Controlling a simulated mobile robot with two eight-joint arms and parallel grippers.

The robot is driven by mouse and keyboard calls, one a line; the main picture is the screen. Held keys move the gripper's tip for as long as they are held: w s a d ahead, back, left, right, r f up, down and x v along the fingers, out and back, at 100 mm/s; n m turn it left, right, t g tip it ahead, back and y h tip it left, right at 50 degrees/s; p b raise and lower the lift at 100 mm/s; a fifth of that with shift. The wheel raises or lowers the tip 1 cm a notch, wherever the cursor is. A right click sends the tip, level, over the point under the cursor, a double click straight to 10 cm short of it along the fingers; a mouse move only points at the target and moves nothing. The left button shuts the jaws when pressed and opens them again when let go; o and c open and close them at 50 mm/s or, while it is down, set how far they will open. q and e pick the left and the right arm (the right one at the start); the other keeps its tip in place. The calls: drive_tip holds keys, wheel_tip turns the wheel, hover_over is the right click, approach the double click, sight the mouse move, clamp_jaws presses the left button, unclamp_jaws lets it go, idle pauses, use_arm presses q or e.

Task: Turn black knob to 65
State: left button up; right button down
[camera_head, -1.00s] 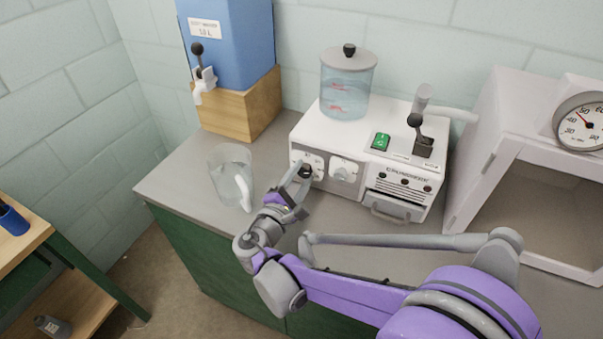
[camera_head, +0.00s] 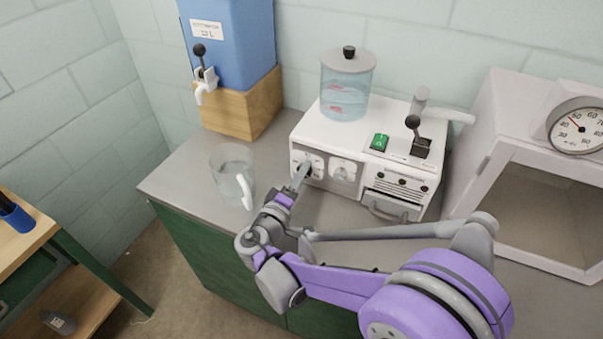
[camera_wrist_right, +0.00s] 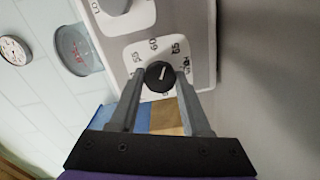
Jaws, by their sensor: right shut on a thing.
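The black knob (camera_wrist_right: 159,76) sits on a white dial plate (camera_wrist_right: 140,54) with printed numbers, among them 65 and 60. Its white pointer line slants up and right in the right wrist view, roughly toward the 65. My right gripper (camera_wrist_right: 160,90) has one finger on each side of the knob and is shut on it. In the head view my right gripper (camera_head: 301,174) reaches the left dial on the front of the white machine (camera_head: 345,141) and partly hides the knob. My left gripper is not in view.
A second white knob (camera_head: 343,169) is right of the gripped one. A clear jug (camera_head: 231,172) stands close left of my right gripper. A lever (camera_head: 413,128) and green switch (camera_head: 379,142) are on top of the machine. A white cabinet with a gauge (camera_head: 577,130) stands right.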

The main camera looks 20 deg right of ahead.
drive_tip(key=shift+m, duration=1.6)
drive_tip(key=shift+c, duration=1.8)
unclamp_jaws()
drive_tip(key=v, duration=1.1)
